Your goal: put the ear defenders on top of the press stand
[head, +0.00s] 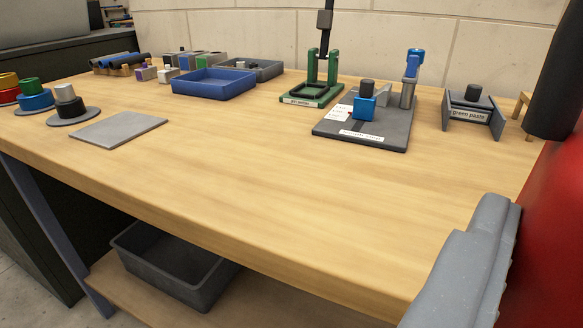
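I cannot make out the ear defenders for certain. A large red surface (560,230) fills the right edge, cut off and very close; I cannot tell whether it belongs to them. A grey ridged piece (465,265) in front of it may be part of my gripper; no pair of fingertips shows. A grey base plate (330,128) with a label too small to read carries a blue block with a dark knob (365,100) and a blue-topped grey post (408,85). Left of it stands a green frame with a black upright (320,80). I cannot tell which is the press stand.
A dark cylinder (555,75) hangs at upper right. A blue tray (213,85), a bare grey plate (118,130) and coloured discs (35,98) are left. The wooden bench (300,190) is clear in front. A grey bin (180,265) sits below.

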